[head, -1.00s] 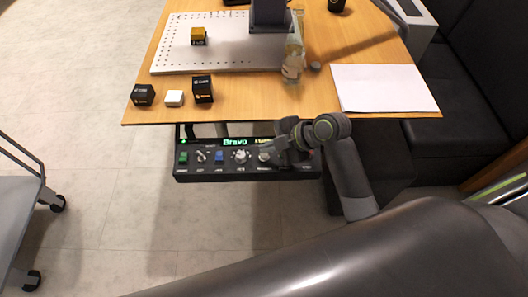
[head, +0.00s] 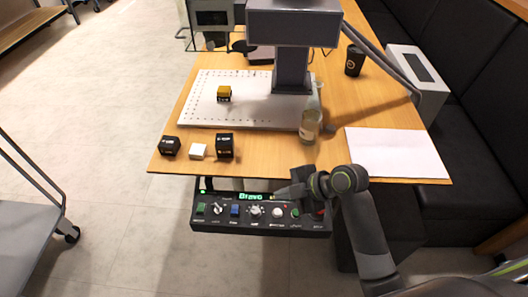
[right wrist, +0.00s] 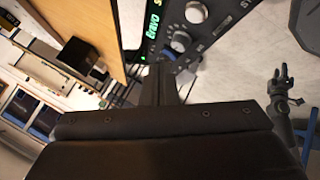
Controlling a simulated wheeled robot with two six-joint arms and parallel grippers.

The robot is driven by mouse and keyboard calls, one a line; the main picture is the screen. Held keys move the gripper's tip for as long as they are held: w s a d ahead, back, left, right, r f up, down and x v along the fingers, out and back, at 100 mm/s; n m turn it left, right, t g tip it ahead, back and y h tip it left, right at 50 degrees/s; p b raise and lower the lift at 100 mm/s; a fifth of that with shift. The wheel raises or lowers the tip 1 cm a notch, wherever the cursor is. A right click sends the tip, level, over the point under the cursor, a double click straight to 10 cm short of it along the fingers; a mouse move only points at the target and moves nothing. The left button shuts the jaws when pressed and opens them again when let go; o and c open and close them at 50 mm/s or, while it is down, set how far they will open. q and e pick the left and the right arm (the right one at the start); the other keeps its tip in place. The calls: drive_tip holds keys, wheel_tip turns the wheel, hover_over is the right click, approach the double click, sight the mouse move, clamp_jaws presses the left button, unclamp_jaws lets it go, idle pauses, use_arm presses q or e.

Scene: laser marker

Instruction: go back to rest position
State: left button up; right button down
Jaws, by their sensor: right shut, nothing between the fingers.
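My right gripper (head: 283,192) is shut and empty in the head view, in front of the table edge and over the right part of the black control panel (head: 238,225). The panel has a lit "Bravo" display, knobs and coloured buttons. In the right wrist view, the shut fingers (right wrist: 160,80) point toward the panel's knobs (right wrist: 182,40); whether they touch it I cannot tell. My left gripper is not in the head view.
The wooden table (head: 375,115) bears a white perforated plate (head: 205,112) with a yellow block (head: 224,93), a grey marker column (head: 291,70), a bottle (head: 309,126), a white sheet (head: 397,153), a black cup (head: 355,60) and small blocks (head: 224,146). A grey cart (head: 30,235) stands left.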

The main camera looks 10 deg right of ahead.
drive_tip(key=s+d+f+m+g+h, duration=0.1)
drive_tip(key=s+d+f+m+h, duration=0.1)
drive_tip(key=s+d+m+h, duration=0.55)
drive_tip(key=s+d+f+m+h, duration=0.2)
drive_tip(key=s+d+m, duration=0.6)
drive_tip(key=s+m, duration=0.6)
wheel_tip(320, 180, down, 23)
drive_tip(key=s+d+g+p, duration=0.2)
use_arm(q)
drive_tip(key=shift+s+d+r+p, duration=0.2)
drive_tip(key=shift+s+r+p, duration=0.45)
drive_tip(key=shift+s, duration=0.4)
use_arm(e)
drive_tip(key=s+a+f+g, duration=0.1)
drive_tip(key=s+f, duration=1.3)
drive_tip(key=shift+s+a+n+y, duration=0.25)
drive_tip(key=shift+n+y, duration=0.2)
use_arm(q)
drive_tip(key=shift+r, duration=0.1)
